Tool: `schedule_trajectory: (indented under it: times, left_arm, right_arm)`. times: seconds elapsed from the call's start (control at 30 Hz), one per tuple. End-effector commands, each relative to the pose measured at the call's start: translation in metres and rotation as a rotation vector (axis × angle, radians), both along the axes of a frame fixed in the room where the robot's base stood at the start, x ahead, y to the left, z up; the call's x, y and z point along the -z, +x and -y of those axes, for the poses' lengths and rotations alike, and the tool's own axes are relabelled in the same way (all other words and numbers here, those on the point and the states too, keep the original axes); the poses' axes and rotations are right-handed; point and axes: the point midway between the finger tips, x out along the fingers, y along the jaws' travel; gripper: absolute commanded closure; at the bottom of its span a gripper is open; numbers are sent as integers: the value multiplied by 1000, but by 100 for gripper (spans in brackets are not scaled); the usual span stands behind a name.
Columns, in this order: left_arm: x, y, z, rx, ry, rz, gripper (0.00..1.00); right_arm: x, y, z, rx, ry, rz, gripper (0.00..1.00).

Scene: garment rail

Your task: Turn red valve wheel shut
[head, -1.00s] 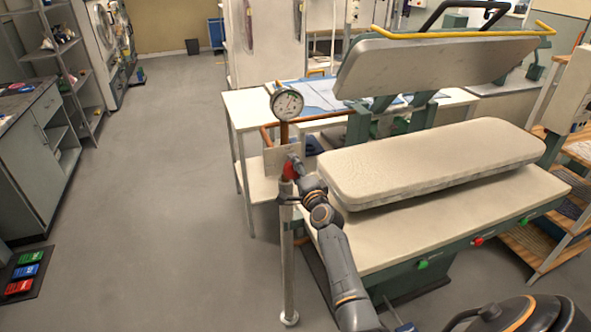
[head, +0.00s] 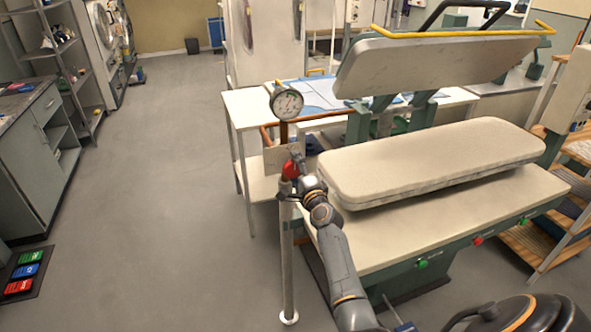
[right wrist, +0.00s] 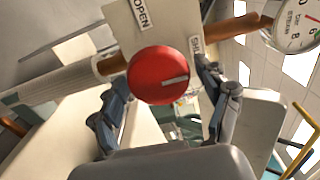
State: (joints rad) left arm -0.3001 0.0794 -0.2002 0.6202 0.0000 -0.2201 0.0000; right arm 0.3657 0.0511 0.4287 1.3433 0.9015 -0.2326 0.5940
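The red valve wheel (right wrist: 158,75) is round with a white mark, which points right in the right wrist view. It also shows small in the head view (head: 290,171). It sits on a pale plate (right wrist: 179,22) with an OPEN label (right wrist: 140,13) above left and a SHUT label (right wrist: 195,46) above right. My right gripper (right wrist: 162,73) has one finger on each side of the wheel, both tips appearing to meet its rim. In the head view my right gripper (head: 296,172) partly covers the wheel. My left gripper is not in view.
A pressure gauge (head: 286,103) stands above the valve on a copper pipe. A white post (head: 288,265) stands below it. A garment press (head: 430,165) with a padded board fills the right.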

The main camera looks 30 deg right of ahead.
Motion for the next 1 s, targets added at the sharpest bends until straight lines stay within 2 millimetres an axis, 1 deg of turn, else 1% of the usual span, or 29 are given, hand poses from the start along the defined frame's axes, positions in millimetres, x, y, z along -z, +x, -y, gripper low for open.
schedule_trajectory:
  times: [0.3, 0.37, 0.47, 0.57, 0.8, 1.0]
  left_arm:
    - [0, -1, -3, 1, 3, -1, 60]
    - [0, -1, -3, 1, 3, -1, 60]
    - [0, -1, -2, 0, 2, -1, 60]
    - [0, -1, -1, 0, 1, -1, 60]
    - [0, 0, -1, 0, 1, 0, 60]
    - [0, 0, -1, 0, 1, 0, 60]
  right_arm:
    - [0, 0, -1, -1, -2, 0, 19]
    - [1, -2, -1, -1, -2, -1, 19]
    - [1, -10, -3, -1, -2, 0, 19]
    - [1, -25, -7, -1, -1, 0, 19]
    - [2, -73, -18, 0, -2, -3, 19]
    - [1, -104, -25, 0, -2, -3, 19]
